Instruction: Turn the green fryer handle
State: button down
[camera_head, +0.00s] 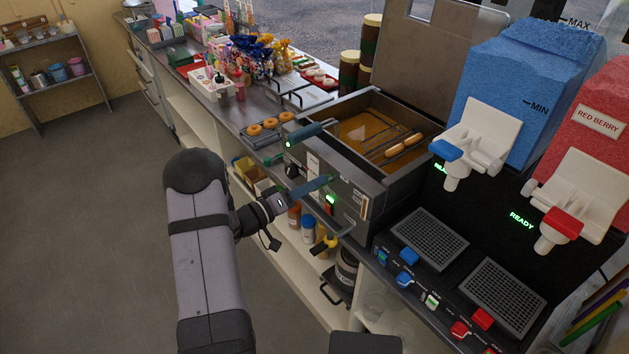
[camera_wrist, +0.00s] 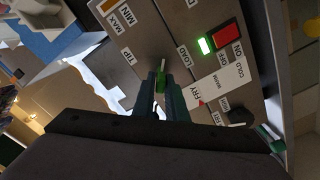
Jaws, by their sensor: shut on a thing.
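In the head view my gripper (camera_head: 326,180) reaches the front of the fryer (camera_head: 343,187) from the left, and the handle is hard to make out there behind the fingers. Two brown pieces of food (camera_head: 404,144) lie on a rack over the oil.
The panel also bears a lit red switch (camera_wrist: 228,36) and a black knob (camera_wrist: 237,117). A teal basket handle (camera_head: 308,132) sticks out above my gripper. A rack of doughnuts (camera_head: 264,126) stands left of the fryer, and slush machines (camera_head: 515,85) stand right. Open floor lies at left.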

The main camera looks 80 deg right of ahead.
jog(key=shift+n+p, duration=0.95)
jog(key=shift+n, duration=0.85)
jog(key=shift+w+n+p, duration=0.1)
jog(key=shift+n+p, duration=0.85)
jog(key=shift+n, duration=0.95)
jog(key=shift+f+n+p, duration=0.15)
jog(key=shift+n+p, duration=0.55)
jog(key=shift+n, duration=1.2)
jog(key=shift+n+p, duration=0.4)
jog(key=shift+n, duration=0.8)
jog(key=shift+f+n, duration=0.1)
jog(key=shift+n, duration=0.4)
jog(key=c, duration=1.8)
grip_release()
